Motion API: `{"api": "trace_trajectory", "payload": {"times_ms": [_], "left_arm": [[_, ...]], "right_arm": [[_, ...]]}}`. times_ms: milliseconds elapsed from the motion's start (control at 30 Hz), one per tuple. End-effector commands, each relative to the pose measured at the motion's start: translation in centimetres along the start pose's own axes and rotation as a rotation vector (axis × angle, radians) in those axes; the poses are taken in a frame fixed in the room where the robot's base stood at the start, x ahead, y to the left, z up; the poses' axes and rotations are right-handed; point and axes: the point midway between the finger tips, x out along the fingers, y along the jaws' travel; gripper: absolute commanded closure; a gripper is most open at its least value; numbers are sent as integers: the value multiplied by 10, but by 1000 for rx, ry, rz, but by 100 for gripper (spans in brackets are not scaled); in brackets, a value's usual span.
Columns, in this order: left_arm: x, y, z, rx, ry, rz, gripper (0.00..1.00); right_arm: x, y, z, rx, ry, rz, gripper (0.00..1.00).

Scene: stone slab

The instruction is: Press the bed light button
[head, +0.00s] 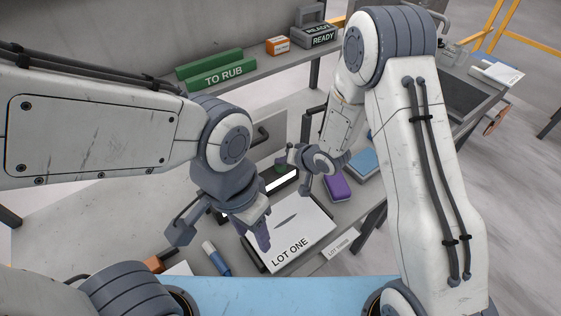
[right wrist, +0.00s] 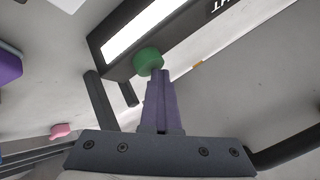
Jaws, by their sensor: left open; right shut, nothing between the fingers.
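The bed light is a dark bar with a bright white panel, lying beyond the white sheet in the head view (head: 282,182); it also shows at the top of the right wrist view (right wrist: 150,28). Its round green button (right wrist: 148,62) sits at the bar's edge. My right gripper (right wrist: 162,75) is shut and empty, its purple fingertips right at the button; I cannot tell whether they touch it. In the head view the right gripper's tips are small and partly hidden. My left gripper (head: 247,225) is open and empty above the white sheet's left side.
A clipboard-like sheet marked LOT ONE (head: 290,238) lies in front of the light. A purple block (head: 337,187) and a blue pad (head: 364,164) lie to its right. A blue-and-white marker (head: 217,260) lies at front left.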

Motion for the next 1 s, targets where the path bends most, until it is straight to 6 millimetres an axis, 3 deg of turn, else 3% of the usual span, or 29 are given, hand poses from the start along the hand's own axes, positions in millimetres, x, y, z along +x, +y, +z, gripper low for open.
{"api": "trace_trajectory", "payload": {"times_ms": [33, 1000], "left_arm": [[1, 0, 0, 0, 0, 0, 50], [7, 0, 0, 0, 0, 0, 50]], "right_arm": [[1, 4, 8, 3, -19, 12, 100], [7, 12, 14, 6, -18, 14, 100]]}}
